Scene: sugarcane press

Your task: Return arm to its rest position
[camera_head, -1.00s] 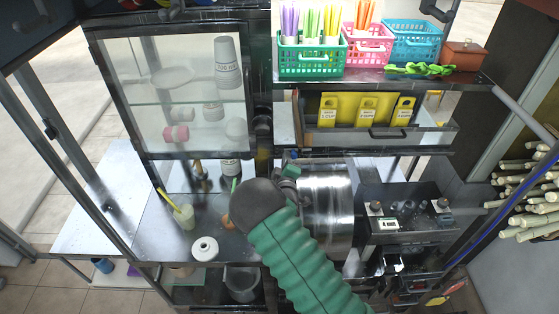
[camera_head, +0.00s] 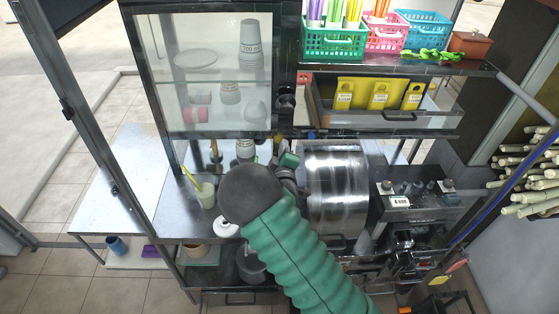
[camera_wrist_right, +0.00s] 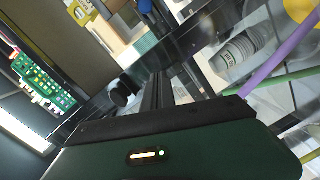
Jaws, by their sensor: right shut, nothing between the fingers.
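My right arm, in a green ribbed sleeve with a dark round wrist joint, reaches up from the bottom of the head view. My right gripper (camera_head: 288,166) is beyond that joint, just left of the shiny metal press drum (camera_head: 337,190). Its fingertips are small and partly hidden there. In the right wrist view the dark fingers of the right gripper (camera_wrist_right: 158,92) are together with nothing between them. My left gripper is not in view.
A glass cabinet (camera_head: 205,75) holds stacked cups (camera_head: 250,45). A cup with a yellow straw (camera_head: 205,194) and a white lid (camera_head: 226,228) are on the counter left of my arm. Cane stalks (camera_head: 530,180) lie at right.

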